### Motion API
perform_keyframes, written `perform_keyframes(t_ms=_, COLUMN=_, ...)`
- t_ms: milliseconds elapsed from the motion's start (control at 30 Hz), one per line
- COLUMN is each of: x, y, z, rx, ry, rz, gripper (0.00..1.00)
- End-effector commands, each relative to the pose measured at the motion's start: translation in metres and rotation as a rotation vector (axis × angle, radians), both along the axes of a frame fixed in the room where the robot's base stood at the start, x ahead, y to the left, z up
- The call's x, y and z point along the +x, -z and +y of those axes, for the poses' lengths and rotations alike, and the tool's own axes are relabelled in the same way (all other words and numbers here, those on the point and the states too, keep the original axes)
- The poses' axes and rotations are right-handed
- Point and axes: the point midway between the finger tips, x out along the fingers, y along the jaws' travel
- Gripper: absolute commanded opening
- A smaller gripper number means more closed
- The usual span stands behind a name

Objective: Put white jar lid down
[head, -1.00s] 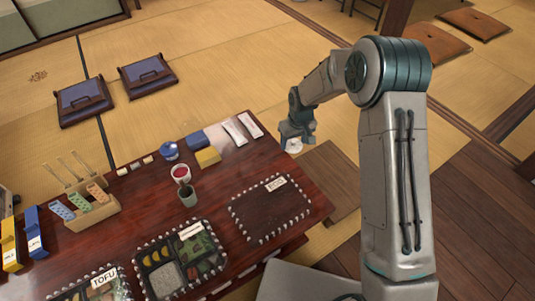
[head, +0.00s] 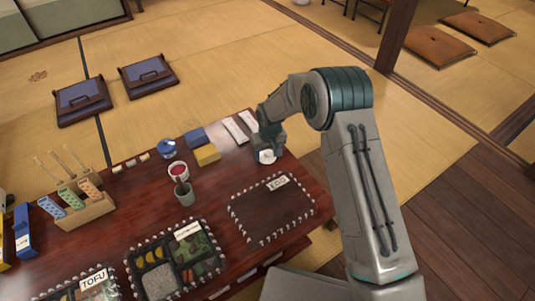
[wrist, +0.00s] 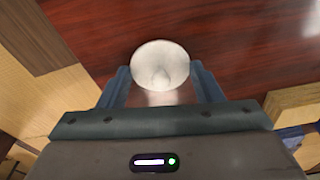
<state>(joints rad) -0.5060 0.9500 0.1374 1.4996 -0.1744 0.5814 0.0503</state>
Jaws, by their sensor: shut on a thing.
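The white jar lid (wrist: 160,62) is round, with a small knob, and sits between the two fingers of my gripper (wrist: 160,88) in the wrist view. In the head view the white lid (head: 266,157) shows under my gripper (head: 270,148), which is shut on it. The gripper is over the far right part of the dark red table (head: 230,172). I cannot tell whether the lid touches the tabletop.
A pot with red contents (head: 178,170) and a grey-green cup (head: 185,194) stand left of my gripper. A yellow box (head: 207,155), a blue box (head: 195,137) and a blue-lidded jar (head: 167,148) are further left. A bead-edged area labelled EGG (head: 268,215) is empty.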

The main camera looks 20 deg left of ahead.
Motion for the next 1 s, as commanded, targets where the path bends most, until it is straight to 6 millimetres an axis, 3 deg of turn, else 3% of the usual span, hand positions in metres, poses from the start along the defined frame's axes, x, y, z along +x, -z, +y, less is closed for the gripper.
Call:
perform_keyframes(t_ms=233, x=0.0, y=0.002, z=0.0, rx=0.0, ry=0.0, rz=0.0, gripper=0.38)
perform_keyframes(t_ms=267, x=0.0, y=0.002, z=0.0, rx=0.0, ry=0.0, rz=0.0, gripper=0.62)
perform_keyframes(t_ms=333, x=0.0, y=0.001, z=0.0, rx=0.0, ry=0.0, rz=0.0, gripper=0.81)
perform_keyframes(t_ms=700, x=0.0, y=-0.005, z=0.0, rx=0.001, ry=0.0, rz=-0.001, gripper=0.81)
perform_keyframes(t_ms=1000, x=-0.005, y=-0.064, z=-0.004, rx=0.002, ry=0.0, rz=-0.002, gripper=0.81)
